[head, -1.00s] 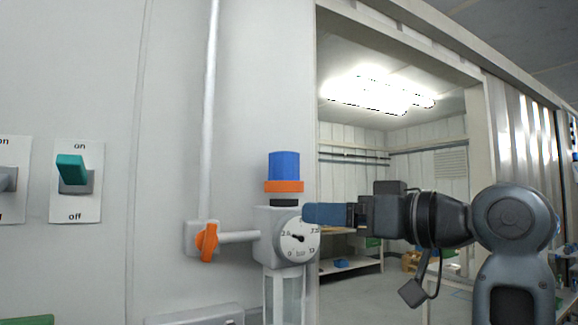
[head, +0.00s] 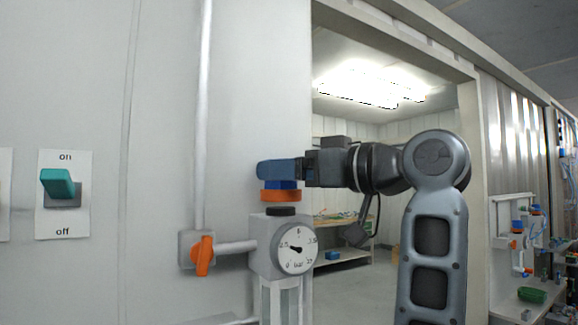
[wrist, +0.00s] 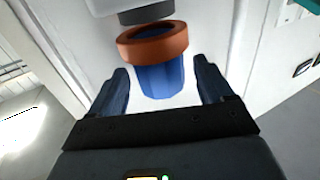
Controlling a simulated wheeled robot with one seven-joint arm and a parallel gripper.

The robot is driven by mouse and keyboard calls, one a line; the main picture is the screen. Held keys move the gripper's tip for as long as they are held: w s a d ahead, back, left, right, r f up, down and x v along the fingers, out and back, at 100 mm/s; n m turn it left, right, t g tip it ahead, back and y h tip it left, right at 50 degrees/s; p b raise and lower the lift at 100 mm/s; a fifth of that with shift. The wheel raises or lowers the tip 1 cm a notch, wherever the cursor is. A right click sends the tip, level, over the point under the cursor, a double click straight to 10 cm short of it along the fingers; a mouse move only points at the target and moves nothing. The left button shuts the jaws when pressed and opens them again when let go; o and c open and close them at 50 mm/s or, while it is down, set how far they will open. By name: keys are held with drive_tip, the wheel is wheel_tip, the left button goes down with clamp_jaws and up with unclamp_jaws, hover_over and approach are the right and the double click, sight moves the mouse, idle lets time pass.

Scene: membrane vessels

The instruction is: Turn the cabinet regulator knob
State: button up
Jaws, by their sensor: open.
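The regulator knob (wrist: 161,80) is blue with an orange ring (wrist: 152,42) at its base. In the head view the knob (head: 281,184) stands on top of the grey regulator body with a round dial gauge (head: 296,249). My gripper (wrist: 162,88) is open, with one dark blue finger on each side of the knob and a gap visible on both sides. In the head view my gripper (head: 276,170) is level with the knob's upper part and hides most of it.
An orange valve handle (head: 203,255) sits on the pipe left of the regulator. A teal switch (head: 58,183) is on the wall at the far left. A doorway opens behind my arm, with a table (head: 340,258) inside.

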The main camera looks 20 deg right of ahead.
drive_tip(key=shift+w+a, duration=0.15)
drive_tip(key=shift+w, duration=0.05)
drive_tip(key=c, duration=1)
